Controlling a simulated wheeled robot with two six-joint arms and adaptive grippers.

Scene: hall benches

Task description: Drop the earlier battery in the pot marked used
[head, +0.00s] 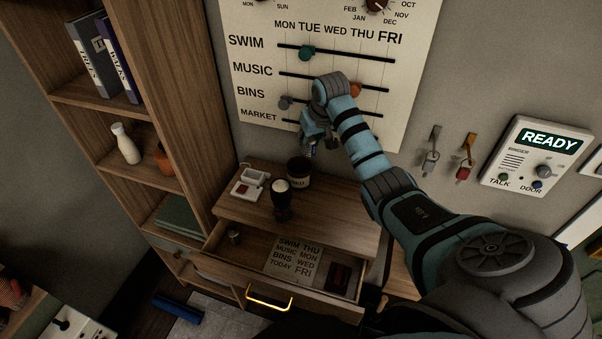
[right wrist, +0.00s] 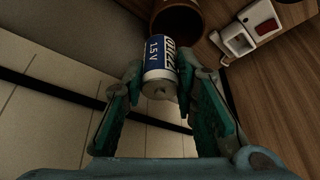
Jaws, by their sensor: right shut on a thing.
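My right gripper (head: 318,146) is in front of the wall chart, above the cabinet top. In the right wrist view its fingers (right wrist: 160,98) are shut on a blue and white battery (right wrist: 158,62) marked 1.5 V. The battery is small and mostly hidden in the head view. A dark brown pot (head: 298,171) with a pale label stands on the cabinet top, below the gripper. The label's words are too small to read. The pot also shows in the right wrist view (right wrist: 180,22), just beyond the battery's far end. My left gripper is not in view.
A white holder (head: 249,184) with a red part and a dark, white-topped object (head: 282,200) stand near the pot. The drawer (head: 255,283) below is open, holding a printed card (head: 293,261), a small cylinder (head: 234,237) and a dark red object (head: 339,276). Shelves (head: 175,80) rise at left.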

